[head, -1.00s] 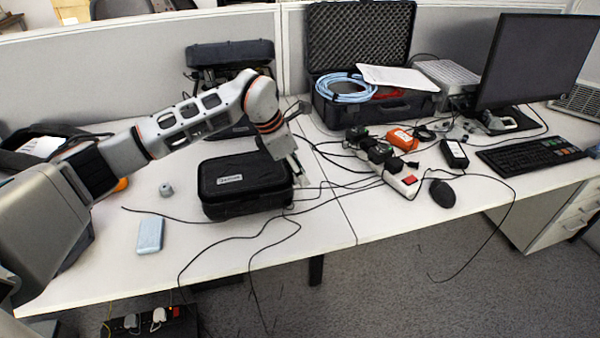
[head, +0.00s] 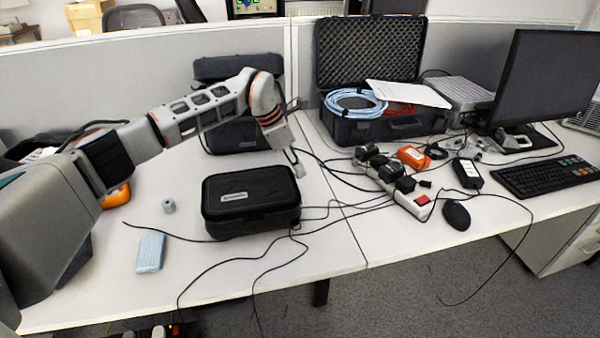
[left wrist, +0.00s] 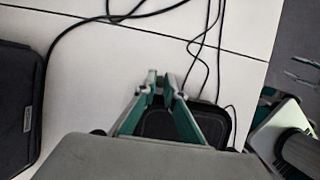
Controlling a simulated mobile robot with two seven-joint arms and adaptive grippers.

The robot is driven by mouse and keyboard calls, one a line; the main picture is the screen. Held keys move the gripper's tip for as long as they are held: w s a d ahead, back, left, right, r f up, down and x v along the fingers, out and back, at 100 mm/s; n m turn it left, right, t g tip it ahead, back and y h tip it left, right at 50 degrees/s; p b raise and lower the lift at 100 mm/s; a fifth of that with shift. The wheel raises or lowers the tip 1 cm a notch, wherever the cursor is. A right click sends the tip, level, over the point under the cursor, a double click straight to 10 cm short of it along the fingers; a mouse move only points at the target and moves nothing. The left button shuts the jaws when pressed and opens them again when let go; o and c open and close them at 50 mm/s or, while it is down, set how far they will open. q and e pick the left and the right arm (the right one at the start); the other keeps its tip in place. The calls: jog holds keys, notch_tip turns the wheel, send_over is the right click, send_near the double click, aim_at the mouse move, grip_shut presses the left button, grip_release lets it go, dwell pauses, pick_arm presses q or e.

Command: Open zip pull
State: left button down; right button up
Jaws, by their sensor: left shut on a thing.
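The black zip case (head: 250,200) sits closed on the desk, with a pale label on its lid. My left gripper (head: 294,165) is at its far right corner, fingers pointing down. In the left wrist view its teal fingers (left wrist: 160,82) converge at the case's edge, and part of the case (left wrist: 214,122) shows behind and beside them. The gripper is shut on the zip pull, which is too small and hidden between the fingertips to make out. Teal and grey parts at the right edge of the left wrist view may be my right gripper; its state is unclear.
A black bag (head: 235,132) stands behind the case. Cables cross the desk to the right, by a power strip (head: 410,200). A light blue box (head: 150,253) and a small grey cylinder (head: 169,206) lie left. An open hard case (head: 375,125) stands at the back.

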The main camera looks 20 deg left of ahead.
pick_arm(q)
jog(key=shift+s+d, duration=0.1)
jog(key=shift+s, duration=0.05)
jog(key=c, duration=2.1)
grip_release()
pick_arm(e)
jog(key=shift+s+d+f, duration=0.1)
jog(key=shift+s+f, duration=0.15)
jog(key=shift+s, duration=0.05)
pick_arm(q)
jog(key=v, duration=1.2)
jog(key=shift+d, duration=0.1)
